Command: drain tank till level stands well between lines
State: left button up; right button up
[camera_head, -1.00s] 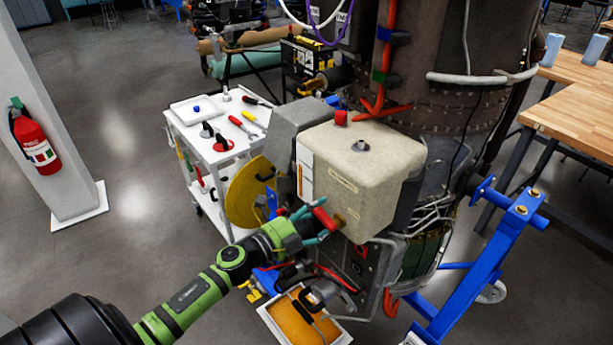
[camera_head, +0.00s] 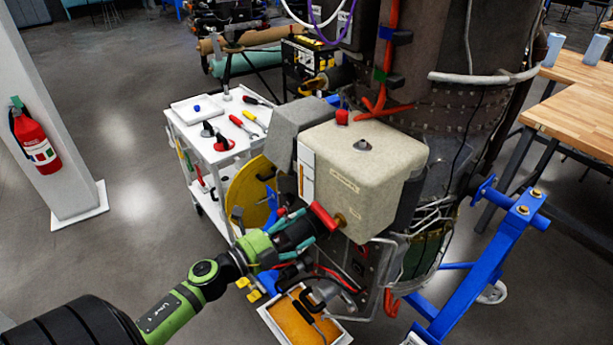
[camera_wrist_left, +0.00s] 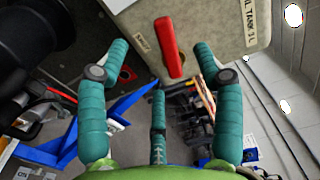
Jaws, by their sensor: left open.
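The beige oil tank (camera_head: 370,165) is fixed to the side of the turbine. On its left face is a narrow white gauge strip (camera_head: 307,176) with a little orange; its level and lines are too small to read. A red valve handle (camera_head: 324,216) sticks out low on the tank on a brass fitting (camera_head: 340,220). My left gripper (camera_head: 312,228) is open, its teal fingers just short of the handle. In the left wrist view the red handle (camera_wrist_left: 168,48) stands ahead between the spread fingers of the gripper (camera_wrist_left: 162,75), apart from them. My right gripper is not in view.
Below the valve is a white-rimmed tray (camera_head: 345,338) with an orange inside. A yellow disc (camera_head: 250,195) and a white tool cart (camera_head: 215,155) stand to the left. A blue stand leg (camera_head: 470,265) is at the right.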

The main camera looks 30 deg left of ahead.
pick_arm(q)
jog(key=v, duration=0.4)
jog(key=shift+s, duration=0.2)
